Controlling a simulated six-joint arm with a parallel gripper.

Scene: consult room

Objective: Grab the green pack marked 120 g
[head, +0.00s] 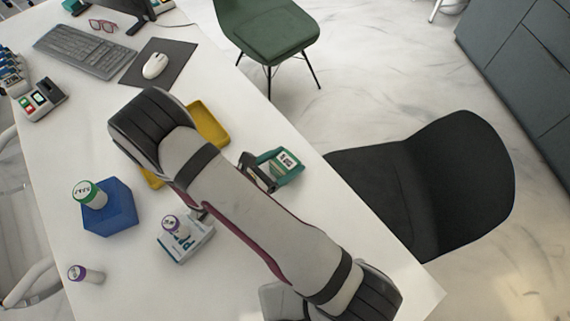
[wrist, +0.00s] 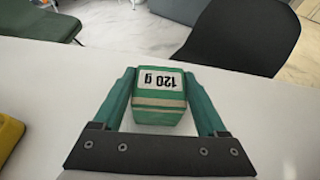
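The green pack (wrist: 160,96) has a white label reading 120 g, upside down in the wrist view. In the head view the pack (head: 288,172) rests on the white table near its right edge, partly hidden by my arm. My gripper (wrist: 161,76) has its two green fingers on either side of the pack, with narrow gaps showing near the lower part of the fingers. Whether the fingertips touch its sides I cannot tell.
A yellow tray (head: 208,122) lies left of the pack, partly behind my arm. A blue box (head: 112,215) with a green-lidded jar and a white box (head: 190,245) with a purple-lidded jar stand further left. A black chair (head: 425,180) is beyond the table edge.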

